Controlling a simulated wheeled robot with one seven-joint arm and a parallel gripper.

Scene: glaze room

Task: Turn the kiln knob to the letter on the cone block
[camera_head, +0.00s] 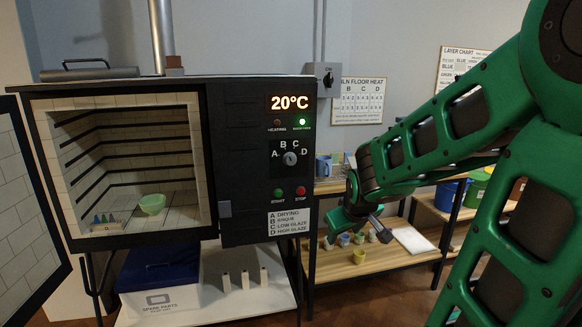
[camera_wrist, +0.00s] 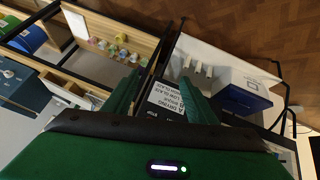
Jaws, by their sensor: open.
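The kiln (camera_head: 262,110) stands at the left with its door open. Its grey knob (camera_head: 290,158) sits on a dark panel among the letters A, B, C and D. Where the knob points is too small to tell. The cone block (camera_head: 104,226), with several small coloured cones, lies on the kiln floor at the front left. Its letter is too small to read surely. My gripper (camera_head: 338,226) is right of and below the knob, apart from it. In the wrist view my gripper (camera_wrist: 160,78) is open and empty, with the kiln's label (camera_wrist: 166,98) behind the fingers.
A green bowl (camera_head: 152,204) sits in the kiln. The display (camera_head: 290,102) reads 20°C. START (camera_head: 278,192) and STOP (camera_head: 300,191) buttons lie below the knob. The open door (camera_head: 32,190) juts out left. A shelf (camera_head: 395,262) with small pots stands right of the kiln.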

